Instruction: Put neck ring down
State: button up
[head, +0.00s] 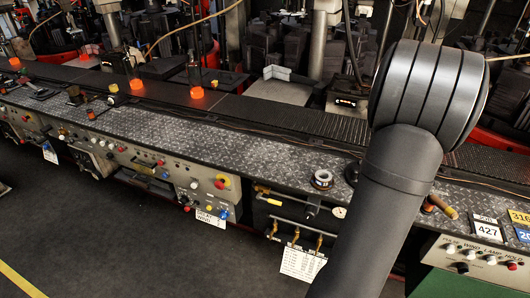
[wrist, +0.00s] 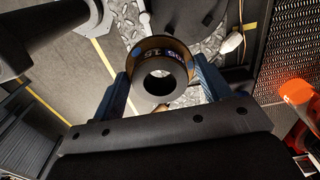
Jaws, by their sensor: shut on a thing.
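In the wrist view, the neck ring (wrist: 160,63) is a dark grey ring with a round central hole, set inside a bronze-coloured band with printed numbers. My gripper (wrist: 160,72) is shut on it, with one blue finger on each side. Patterned metal plate (wrist: 125,22) shows beyond the ring; I cannot tell whether the ring touches it. In the head view, my arm hides the gripper and the held ring. A dark ring-shaped part (head: 313,183) lies on the diamond-plate ledge (head: 262,150), left of my arm.
A dark conveyor (head: 300,122) runs behind the ledge, with glowing orange glassware (head: 196,92) at its left. A wooden-handled tool (head: 443,207) and number cards (head: 487,229) lie right of my arm. A pale handle (wrist: 230,43) is near the ring. The ledge's middle has bare room.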

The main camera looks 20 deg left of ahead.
jog(key=w+a+f, duration=0.1)
jog(key=a+f, duration=0.1)
jog(key=a, duration=1.6)
send_over(295, 163)
jog(key=f, duration=0.6)
jog(key=shift+w+d+f, duration=0.1)
jog(key=shift+d+f, duration=0.1)
jog(key=shift+a+f, duration=0.25)
jog(key=shift+f, duration=1.85)
jog(key=shift+f, duration=0.2)
jog(key=o, duration=1.2)
jog(key=shift+c, duration=0.2)
